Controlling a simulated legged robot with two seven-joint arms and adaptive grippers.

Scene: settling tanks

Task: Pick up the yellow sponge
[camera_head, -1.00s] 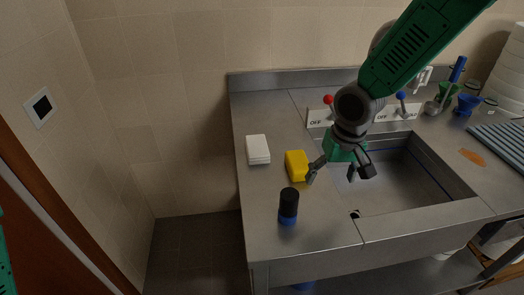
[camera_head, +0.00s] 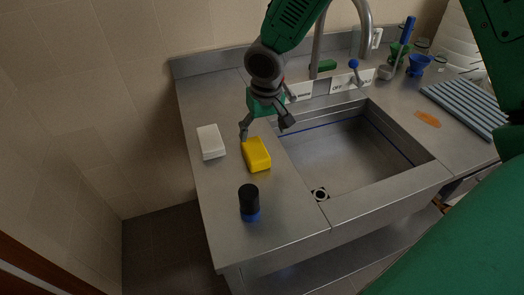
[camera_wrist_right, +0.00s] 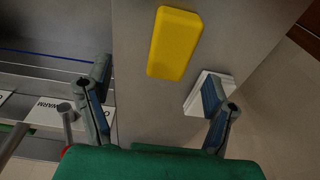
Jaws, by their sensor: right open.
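The yellow sponge (camera_head: 256,154) lies on the metal counter left of the sink basin. It also shows in the right wrist view (camera_wrist_right: 174,42), ahead of the spread fingers and slightly right of centre. My right gripper (camera_head: 266,127) is open and empty. In the head view its fingers hang just behind the sponge, one near its back left end and the other off to the right. In the right wrist view, bare counter shows between the fingers (camera_wrist_right: 157,95). I cannot tell its exact height above the counter. My left gripper is not in view.
A white block (camera_head: 211,141) lies left of the sponge; one finger partly covers it in the right wrist view. A black cylinder with a blue base (camera_head: 249,203) stands in front. The sink basin (camera_head: 345,155) is at right, with a tap (camera_head: 363,14) behind.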

